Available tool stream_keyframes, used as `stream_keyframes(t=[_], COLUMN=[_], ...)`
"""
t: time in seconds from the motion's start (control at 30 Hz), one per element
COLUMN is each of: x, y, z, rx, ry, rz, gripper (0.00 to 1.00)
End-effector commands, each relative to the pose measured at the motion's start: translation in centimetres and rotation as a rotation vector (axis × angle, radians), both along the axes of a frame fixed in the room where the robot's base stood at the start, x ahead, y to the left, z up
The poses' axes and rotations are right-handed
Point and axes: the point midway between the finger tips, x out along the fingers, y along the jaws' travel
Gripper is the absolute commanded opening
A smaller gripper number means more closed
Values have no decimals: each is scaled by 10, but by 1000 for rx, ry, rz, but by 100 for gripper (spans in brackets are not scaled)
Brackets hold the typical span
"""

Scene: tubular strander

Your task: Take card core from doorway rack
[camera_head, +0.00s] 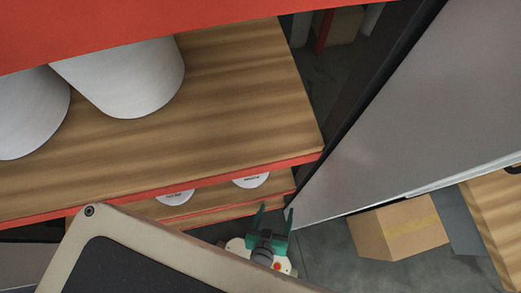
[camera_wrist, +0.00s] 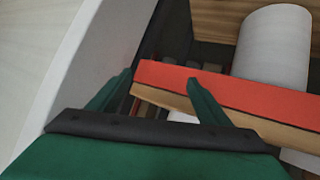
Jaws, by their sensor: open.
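The rack has red-edged wooden shelves (camera_head: 235,85); its red edge also shows in the wrist view (camera_wrist: 225,88). White cylinders, which look like card cores, stand on the upper shelf; one (camera_head: 128,80) is near its middle and another (camera_head: 25,110) is at the left edge. One white cylinder (camera_wrist: 275,48) shows at the upper right of the wrist view. White labelled round ends (camera_head: 251,181) show on a lower shelf. My green gripper (camera_head: 274,217) is open and empty, low by the rack's right front corner. In the wrist view its fingers (camera_wrist: 160,92) point toward the shelf edge.
A tall grey panel (camera_head: 420,100) stands close to the right of the rack, leaving a narrow dark gap. A pale panel (camera_wrist: 90,60) is close on the left in the wrist view. A cardboard box (camera_head: 398,230) sits on the floor at right.

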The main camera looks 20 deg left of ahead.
Motion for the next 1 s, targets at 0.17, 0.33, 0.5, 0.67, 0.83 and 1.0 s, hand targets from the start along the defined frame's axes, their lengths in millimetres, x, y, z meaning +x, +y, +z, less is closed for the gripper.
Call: stream_keyframes(t=[0.17,0.33,0.5,0.67,0.83,1.0], x=[23,42,63,75,80,84], y=[4,20,41,55,62,68], z=[-100,-174,-224,-244,-252,-268], rx=[-97,-152,-173,-171,-164,-160], ry=[206,381,511,576,602,607], rz=[129,324,553,723,808,824], gripper=[71,71,71,71,71,71])
